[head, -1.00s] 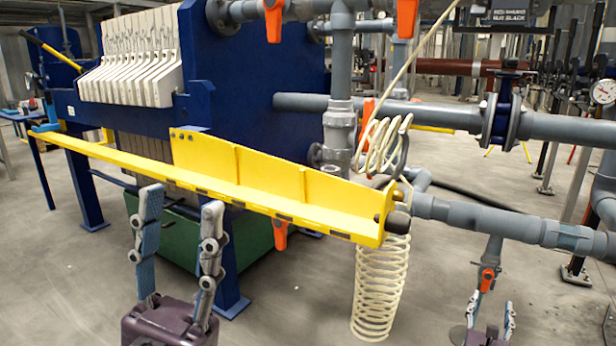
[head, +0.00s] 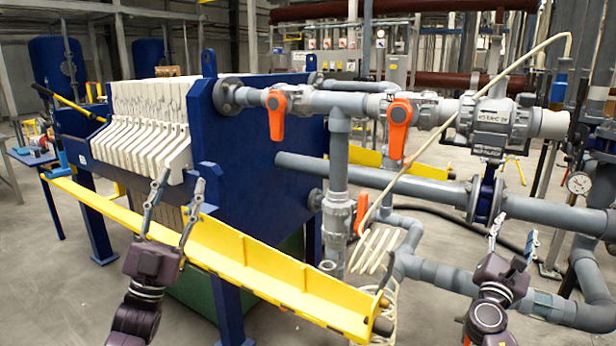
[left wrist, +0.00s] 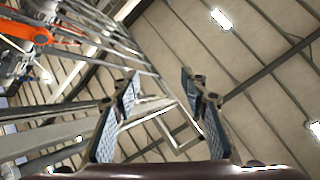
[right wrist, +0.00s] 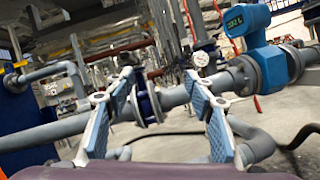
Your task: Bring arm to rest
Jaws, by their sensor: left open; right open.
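My left gripper (head: 178,208) is raised in front of the yellow rail of the filter press, fingers apart and pointing up. In the left wrist view its two fingers (left wrist: 160,115) stand apart with nothing between them and the ceiling behind. My right gripper (head: 514,245) is at the right, in front of the grey pipes, fingers pointing up. In the right wrist view its fingers (right wrist: 158,115) are spread and empty, with grey pipework behind. Neither gripper visibly holds anything.
The blue press (head: 245,150) with white plates (head: 150,120) stands behind the yellow rail (head: 270,270). Grey pipes with orange valve handles (head: 398,122) run across the right. A coiled cream hose (head: 375,250) hangs at the rail's end. Floor at the lower left is clear.

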